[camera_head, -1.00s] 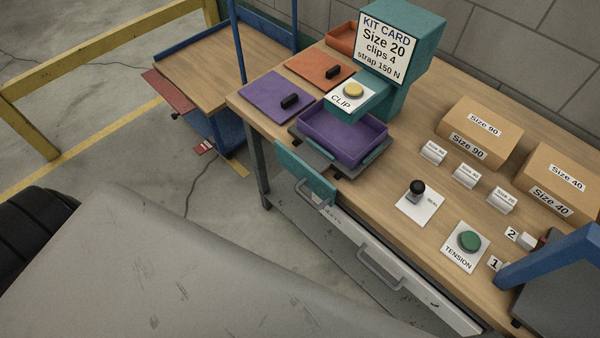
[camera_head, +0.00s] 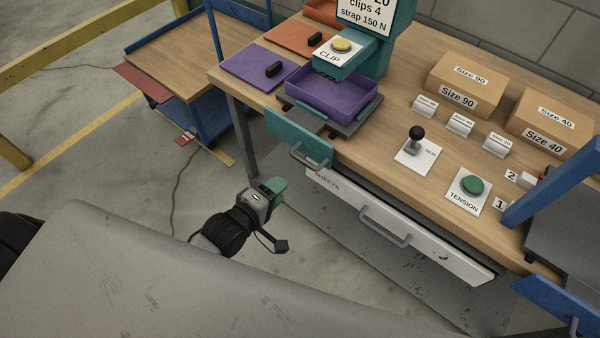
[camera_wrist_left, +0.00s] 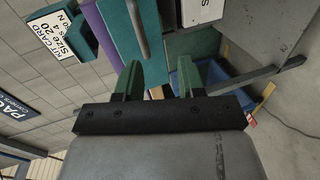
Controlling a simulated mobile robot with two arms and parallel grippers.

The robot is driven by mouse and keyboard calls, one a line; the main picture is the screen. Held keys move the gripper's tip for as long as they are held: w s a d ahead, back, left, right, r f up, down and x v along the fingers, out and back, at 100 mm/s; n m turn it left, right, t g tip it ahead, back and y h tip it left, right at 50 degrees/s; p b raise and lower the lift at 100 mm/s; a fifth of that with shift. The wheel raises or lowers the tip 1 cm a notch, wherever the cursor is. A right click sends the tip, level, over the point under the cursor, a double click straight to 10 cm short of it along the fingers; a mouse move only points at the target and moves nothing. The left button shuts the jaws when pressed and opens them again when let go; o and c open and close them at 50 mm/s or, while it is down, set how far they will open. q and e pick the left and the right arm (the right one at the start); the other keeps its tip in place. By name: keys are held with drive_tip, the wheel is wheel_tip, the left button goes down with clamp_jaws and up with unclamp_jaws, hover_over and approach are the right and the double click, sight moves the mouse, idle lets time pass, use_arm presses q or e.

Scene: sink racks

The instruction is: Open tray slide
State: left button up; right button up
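The purple tray (camera_head: 330,98) sits on a dark grey slide plate (camera_head: 345,127) at the bench's front edge, under the teal clip head (camera_head: 345,60). A teal front panel (camera_head: 285,131) with a grey bar handle (camera_head: 308,160) hangs at the bench edge just in front of it. My left gripper (camera_head: 277,190) is below and in front of this handle, apart from it. In the left wrist view its green fingers (camera_wrist_left: 158,70) are spread with nothing between them. The teal panel (camera_wrist_left: 120,22) and grey handle (camera_wrist_left: 139,28) lie beyond the fingertips. My right gripper is not in view.
A white drawer labelled sheets (camera_head: 350,205), with its own handle (camera_head: 385,232), is under the bench to the right. A blue panel with a handle (camera_head: 560,308) is at lower right. A blue cart (camera_head: 190,62) stands left. Open floor (camera_head: 130,170) lies left of my arm.

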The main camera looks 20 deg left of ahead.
sight(306, 161)
use_arm(q)
drive_tip(key=shift+n+h, duration=0.3)
drive_tip(key=w+d, duration=0.1)
drive_tip(key=w, duration=0.2)
drive_tip(key=w+d, duration=0.1)
drive_tip(key=w, duration=0.2)
drive_tip(key=w+d, duration=0.2)
drive_tip(key=w, duration=0.2)
drive_tip(key=shift+d, duration=0.1)
clamp_jaws()
